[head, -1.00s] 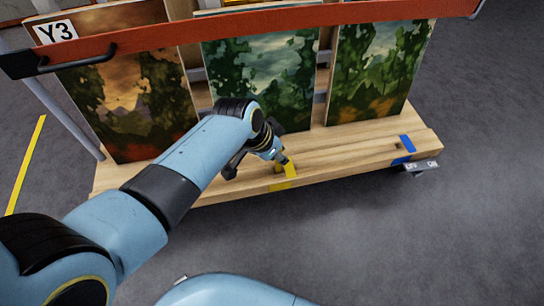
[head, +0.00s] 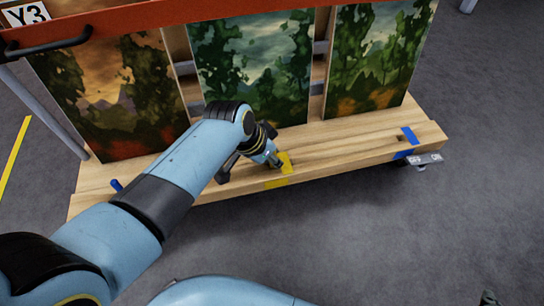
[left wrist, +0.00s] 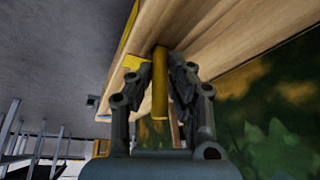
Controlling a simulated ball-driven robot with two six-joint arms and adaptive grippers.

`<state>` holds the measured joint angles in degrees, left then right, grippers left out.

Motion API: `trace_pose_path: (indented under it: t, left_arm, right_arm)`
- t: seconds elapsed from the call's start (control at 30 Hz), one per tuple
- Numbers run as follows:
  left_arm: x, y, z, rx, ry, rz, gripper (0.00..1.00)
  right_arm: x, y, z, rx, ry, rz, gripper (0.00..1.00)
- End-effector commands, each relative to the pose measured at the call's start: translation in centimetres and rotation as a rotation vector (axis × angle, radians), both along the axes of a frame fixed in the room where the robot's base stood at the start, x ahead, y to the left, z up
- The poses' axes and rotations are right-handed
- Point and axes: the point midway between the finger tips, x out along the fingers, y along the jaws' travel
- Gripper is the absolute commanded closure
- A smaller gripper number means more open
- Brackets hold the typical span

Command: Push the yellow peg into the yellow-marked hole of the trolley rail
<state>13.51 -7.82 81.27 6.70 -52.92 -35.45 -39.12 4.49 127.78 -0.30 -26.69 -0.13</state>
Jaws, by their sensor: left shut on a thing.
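My left gripper (head: 274,162) is low over the front of the wooden trolley rail (head: 340,145), at the yellow mark (head: 287,161) on its top. Yellow tape (head: 276,183) also marks the front face. In the left wrist view the yellow peg (left wrist: 160,95) stands between the fingers of my left gripper (left wrist: 160,68), which are shut on it. Its far end meets the wood (left wrist: 190,40) beside the yellow mark (left wrist: 132,62). I cannot tell how far it is in the hole, as the hole is hidden.
A blue peg (head: 116,185) stands at the rail's left part. Blue marks (head: 409,136) are at its right end, above a caster (head: 425,160). Several paintings (head: 255,70) stand behind the rail, under a red bar (head: 200,12). The floor (head: 400,240) in front is clear.

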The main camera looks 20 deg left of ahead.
Motion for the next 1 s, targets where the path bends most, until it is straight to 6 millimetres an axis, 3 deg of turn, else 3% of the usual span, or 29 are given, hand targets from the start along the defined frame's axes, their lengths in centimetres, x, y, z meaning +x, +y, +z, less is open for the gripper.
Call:
trace_pose_path:
  t: [0.3,0.33,0.5,0.83,1.0]
  left_arm:
    - [0.0,0.0,-0.3,0.0,0.0,0.0,0.99]
    - [0.0,0.0,-0.3,0.0,0.0,0.0,0.81]
    - [0.0,0.0,-0.2,0.0,0.0,0.0,0.62]
    - [0.0,0.0,0.2,0.0,-0.002,0.0,0.62]
    - [-0.3,0.3,1.4,0.001,-0.004,0.0,0.62]
  right_arm:
    - [0.0,0.0,-0.1,0.001,-0.009,0.0,1.0]
    - [0.0,0.0,-0.1,0.001,-0.009,0.0,1.0]
    - [0.0,0.0,0.0,0.001,-0.008,0.0,1.0]
    - [0.0,0.0,0.1,0.001,0.0,-0.001,1.0]
    - [0.2,-0.1,1.4,-0.002,0.072,-0.003,1.0]
